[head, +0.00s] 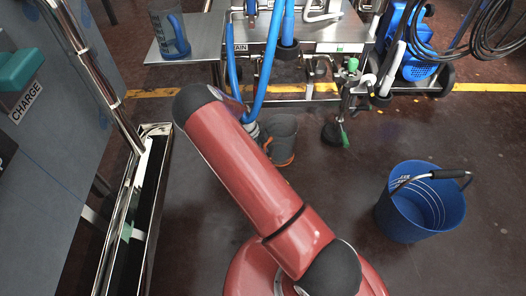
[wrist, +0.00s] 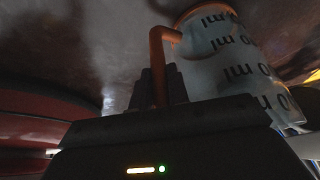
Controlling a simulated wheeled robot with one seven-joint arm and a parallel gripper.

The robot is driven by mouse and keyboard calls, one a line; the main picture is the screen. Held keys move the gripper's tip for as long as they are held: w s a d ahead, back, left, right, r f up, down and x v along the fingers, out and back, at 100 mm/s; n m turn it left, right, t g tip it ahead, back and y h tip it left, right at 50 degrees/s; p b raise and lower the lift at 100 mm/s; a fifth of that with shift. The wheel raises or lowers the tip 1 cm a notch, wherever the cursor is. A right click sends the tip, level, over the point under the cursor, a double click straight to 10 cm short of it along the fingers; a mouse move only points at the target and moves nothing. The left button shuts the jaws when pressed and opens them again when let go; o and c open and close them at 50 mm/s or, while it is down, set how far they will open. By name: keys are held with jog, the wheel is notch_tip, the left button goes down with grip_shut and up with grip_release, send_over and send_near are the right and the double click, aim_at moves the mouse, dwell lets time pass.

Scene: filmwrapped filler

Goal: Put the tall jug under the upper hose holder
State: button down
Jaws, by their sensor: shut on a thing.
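A grey jug with orange on its handle and rim (head: 282,138) shows just right of my red arm in the head view. In the wrist view a pale jug with dark "ml" marks (wrist: 225,55) and an orange handle (wrist: 157,50) fills the upper right; it looks like the same jug. My gripper (wrist: 158,88) is shut on that handle. In the head view my arm mostly hides the gripper. A second jug, with a blue handle (head: 170,36), stands on the side shelf at upper left. A dark holder (head: 288,48) grips a blue hose at the steel stand.
The steel stand (head: 325,35) has a low frame and a green-handled valve (head: 346,95). A blue bucket (head: 420,210) stands on the floor at right. A blue machine (head: 418,55) with black hoses is behind it. A grey cabinet (head: 45,150) borders the left. Floor between is clear.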

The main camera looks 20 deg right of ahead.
jog(key=c, duration=1.3)
grip_release()
jog(key=shift+c, duration=0.2)
jog(key=shift+r, duration=0.1)
jog(key=p+v, duration=0.2)
jog(key=v, duration=1)
